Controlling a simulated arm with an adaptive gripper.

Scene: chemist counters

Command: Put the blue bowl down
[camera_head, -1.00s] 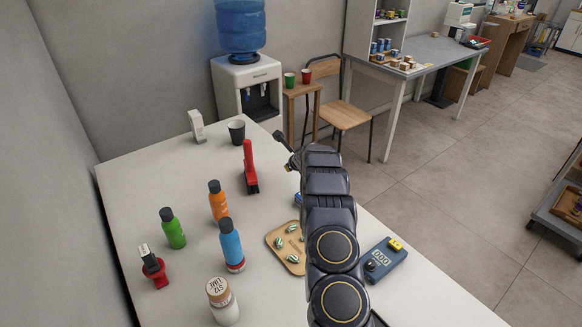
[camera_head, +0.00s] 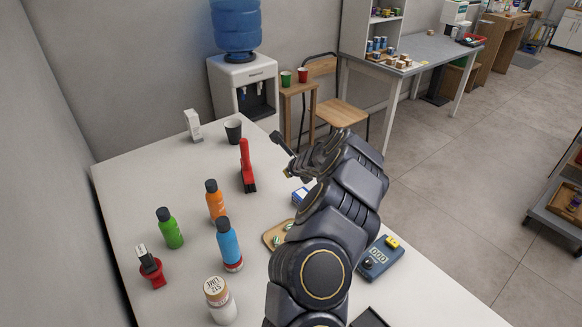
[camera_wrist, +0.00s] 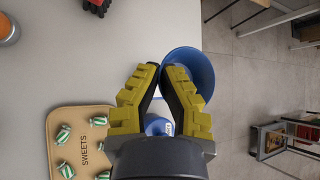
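The blue bowl (camera_wrist: 203,70) shows in the wrist view just beyond my yellow-padded fingers. Its rim lies at the fingertips, and the fingers partly cover it. My gripper (camera_wrist: 162,72) has its fingertips close together with the bowl's wall between them, so it appears shut on the bowl's rim. In the head view my gripper (camera_head: 284,156) is near the right edge of the white counter (camera_head: 130,190), seen from behind. The bowl is hidden by my arm there. Its height above the counter cannot be told.
A sweets tray (camera_wrist: 95,115) lies left of my fingers. A blue and white item (camera_head: 300,194) is near the arm. A red brush (camera_head: 247,165), blue bottle (camera_head: 228,243), orange bottle (camera_head: 215,202), dark cup (camera_head: 233,130) and blue meter (camera_head: 380,257) stand around. The counter's far middle is clear.

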